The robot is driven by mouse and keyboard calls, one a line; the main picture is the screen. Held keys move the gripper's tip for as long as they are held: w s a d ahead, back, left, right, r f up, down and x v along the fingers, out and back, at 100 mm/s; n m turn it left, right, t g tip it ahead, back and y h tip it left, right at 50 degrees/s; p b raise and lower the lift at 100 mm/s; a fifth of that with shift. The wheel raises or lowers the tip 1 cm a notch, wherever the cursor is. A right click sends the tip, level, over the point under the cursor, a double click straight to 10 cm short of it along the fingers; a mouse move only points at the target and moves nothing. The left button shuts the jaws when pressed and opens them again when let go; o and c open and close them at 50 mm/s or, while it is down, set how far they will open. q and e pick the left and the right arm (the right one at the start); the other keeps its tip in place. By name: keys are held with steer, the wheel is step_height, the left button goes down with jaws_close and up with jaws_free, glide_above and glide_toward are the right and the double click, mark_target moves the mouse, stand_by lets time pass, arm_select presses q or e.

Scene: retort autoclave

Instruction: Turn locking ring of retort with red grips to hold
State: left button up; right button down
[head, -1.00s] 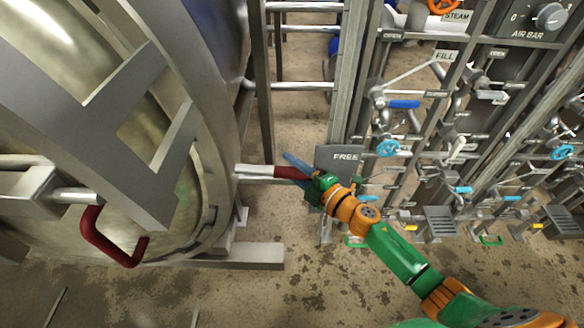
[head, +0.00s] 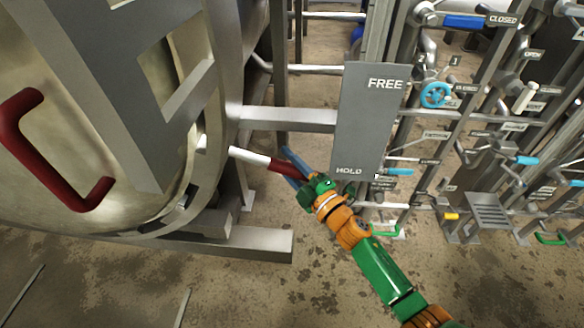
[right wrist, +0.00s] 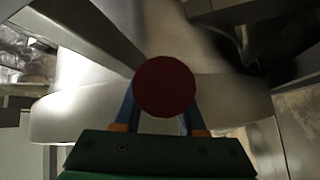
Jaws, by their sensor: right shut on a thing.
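The retort (head: 100,150) is a large metal vessel filling the left of the head view. From the right side of its locking ring (head: 222,95) a white lever with a dark red grip (head: 281,166) sticks out, sloping down to the right. My right gripper (head: 292,168) is shut on this red grip. In the right wrist view the red grip (right wrist: 164,87) shows end-on between the two blue fingers. A grey sign plate reads FREE at its top and HOLD (head: 349,170) at its bottom. The grip's end is left of the HOLD marking. My left gripper is not in view.
A red U-shaped handle (head: 55,165) is on the retort door at the left. A rack of pipes and valves with a blue handwheel (head: 435,94) stands at the right, close to my right arm. A metal beam (head: 240,246) lies low beneath the retort. The floor in front is bare.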

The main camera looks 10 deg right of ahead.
steer(key=shift+s+a+f+g, duration=0.1)
steer(key=shift+s+f+g, duration=0.05)
steer(key=shift+f, duration=0.25)
steer(key=shift+s+a+f+g, duration=0.1)
steer(key=shift+f+g, duration=0.05)
steer(key=shift+f, duration=0.25)
steer(key=c, duration=0.6)
jaws_free()
steer(key=shift+w+f, duration=0.1)
steer(key=shift+o, duration=0.4)
steer(key=shift+a, duration=0.1)
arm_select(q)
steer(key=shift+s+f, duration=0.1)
arm_select(e)
steer(key=shift+w+r, duration=0.15)
steer(key=shift+r, duration=0.1)
arm_select(q)
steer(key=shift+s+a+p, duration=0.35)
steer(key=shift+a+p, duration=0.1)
steer(key=shift+p, duration=0.15)
arm_select(e)
steer(key=v, duration=0.7)
